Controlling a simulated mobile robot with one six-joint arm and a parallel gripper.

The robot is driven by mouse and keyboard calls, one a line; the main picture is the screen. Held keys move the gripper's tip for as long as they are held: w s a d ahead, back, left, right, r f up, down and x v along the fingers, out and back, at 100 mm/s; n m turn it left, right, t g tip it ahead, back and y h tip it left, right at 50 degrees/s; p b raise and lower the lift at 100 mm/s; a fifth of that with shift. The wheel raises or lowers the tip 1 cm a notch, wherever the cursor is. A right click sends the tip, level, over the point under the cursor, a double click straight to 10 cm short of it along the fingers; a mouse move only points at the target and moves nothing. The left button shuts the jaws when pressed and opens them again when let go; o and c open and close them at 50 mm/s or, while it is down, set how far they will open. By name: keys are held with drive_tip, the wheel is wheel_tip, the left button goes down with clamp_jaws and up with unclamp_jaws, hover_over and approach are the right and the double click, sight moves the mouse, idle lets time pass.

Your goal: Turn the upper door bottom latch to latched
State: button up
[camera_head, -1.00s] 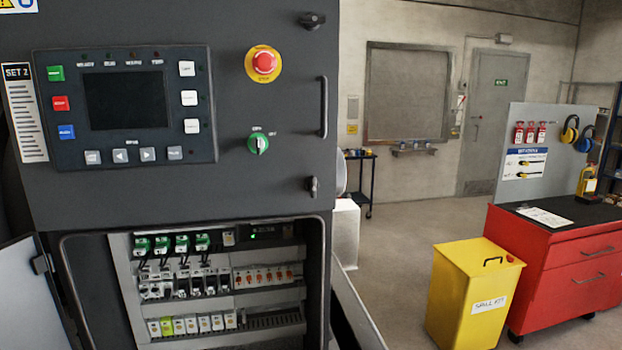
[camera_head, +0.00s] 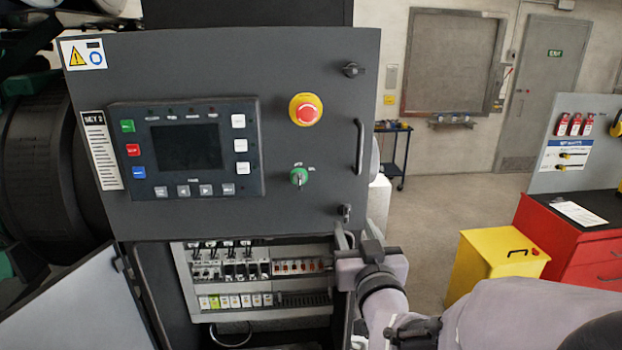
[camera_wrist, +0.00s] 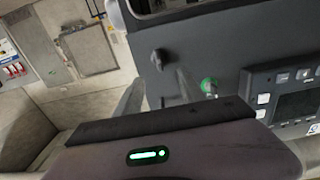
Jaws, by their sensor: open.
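The upper door (camera_head: 290,110) of the genset cabinet looks closed. Its bottom latch (camera_head: 346,213) is a small dark handle at the lower right corner, pointing roughly up and down. The top latch (camera_head: 353,69) lies sideways. In the wrist view, which looks upside down, the bottom latch (camera_wrist: 158,60) stands out from the door ahead of the fingers. My gripper (camera_head: 348,240) is just below the bottom latch in the head view. In the wrist view my gripper (camera_wrist: 158,95) is open and empty, its fingers apart, with no contact visible.
Below is an open bay with breakers (camera_head: 240,268). A yellow bin (camera_head: 490,265) and red cabinet (camera_head: 570,240) stand right.

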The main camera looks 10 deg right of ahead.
sight(347, 212)
drive_tip(key=w, duration=0.6)
drive_tip(key=shift+f, duration=0.1)
drive_tip(key=shift+w, duration=0.45)
drive_tip(key=shift+c, duration=0.2)
clamp_jaws()
